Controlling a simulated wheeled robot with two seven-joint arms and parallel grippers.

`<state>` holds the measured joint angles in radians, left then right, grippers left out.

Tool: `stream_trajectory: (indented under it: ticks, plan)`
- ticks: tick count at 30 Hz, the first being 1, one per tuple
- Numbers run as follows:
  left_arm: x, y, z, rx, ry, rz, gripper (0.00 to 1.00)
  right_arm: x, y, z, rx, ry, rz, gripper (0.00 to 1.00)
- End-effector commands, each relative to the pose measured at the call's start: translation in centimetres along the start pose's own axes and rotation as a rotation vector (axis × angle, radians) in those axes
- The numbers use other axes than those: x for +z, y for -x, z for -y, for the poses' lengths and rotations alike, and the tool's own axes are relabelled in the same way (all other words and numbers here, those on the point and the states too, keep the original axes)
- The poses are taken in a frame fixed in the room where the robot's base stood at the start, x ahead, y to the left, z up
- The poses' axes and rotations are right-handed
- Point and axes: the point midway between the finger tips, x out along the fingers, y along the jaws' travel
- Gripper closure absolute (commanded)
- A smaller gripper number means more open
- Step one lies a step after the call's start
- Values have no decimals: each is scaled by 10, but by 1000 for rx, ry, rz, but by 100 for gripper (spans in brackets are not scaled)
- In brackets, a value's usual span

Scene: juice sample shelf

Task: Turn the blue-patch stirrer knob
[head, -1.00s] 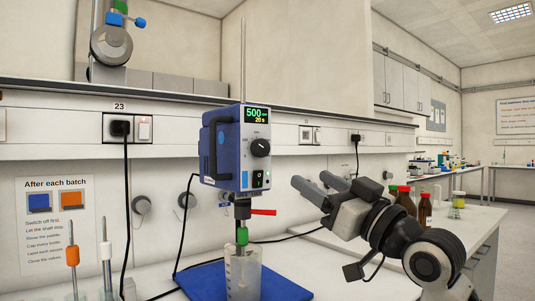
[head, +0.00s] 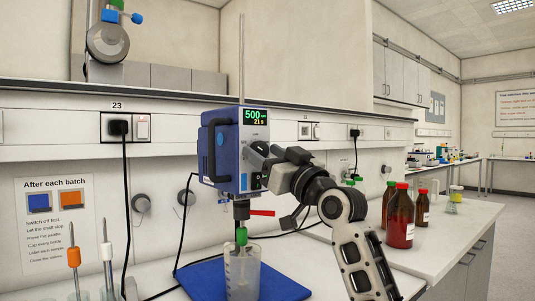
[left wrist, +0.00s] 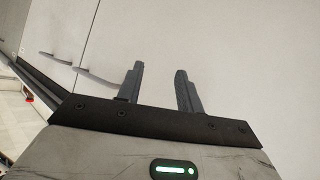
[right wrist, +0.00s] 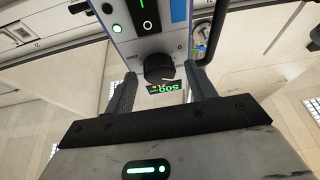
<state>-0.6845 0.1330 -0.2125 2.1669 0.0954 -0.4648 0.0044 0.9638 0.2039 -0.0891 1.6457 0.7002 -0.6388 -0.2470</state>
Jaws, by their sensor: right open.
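The blue overhead stirrer (head: 218,160) stands on a blue base, its green display reading 500 and 21 s. My right gripper is open at the stirrer's front panel. In the right wrist view its fingertips (right wrist: 160,75) lie either side of the knob, with gaps; I cannot tell how deep they reach around it. My left gripper (left wrist: 160,75) is open and empty before a pale surface, and is outside the head view.
A beaker (head: 242,272) stands below the stirrer on the blue base plate (head: 200,281). A red lever (head: 262,212) juts out under the stirrer. Brown bottles (head: 400,218) stand to the right. Rods with orange and white fittings (head: 74,257) stand at the left.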

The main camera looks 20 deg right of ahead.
Motion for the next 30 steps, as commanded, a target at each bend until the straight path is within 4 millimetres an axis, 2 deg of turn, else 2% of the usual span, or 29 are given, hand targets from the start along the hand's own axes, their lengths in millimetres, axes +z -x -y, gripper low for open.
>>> stream_trajectory:
  ticks: [3,8,20,30]
  plan:
    - [0,0,0,0,0,0,64,0,0,0,0,0,0,44]
    - [0,0,0,0,0,0,64,0,0,0,0,0,0,89]
    - [5,0,0,3,3,7,64,0,1,-1,-19,49,3,89]
    - [8,0,-2,9,14,4,64,0,1,-4,-109,273,14,89]
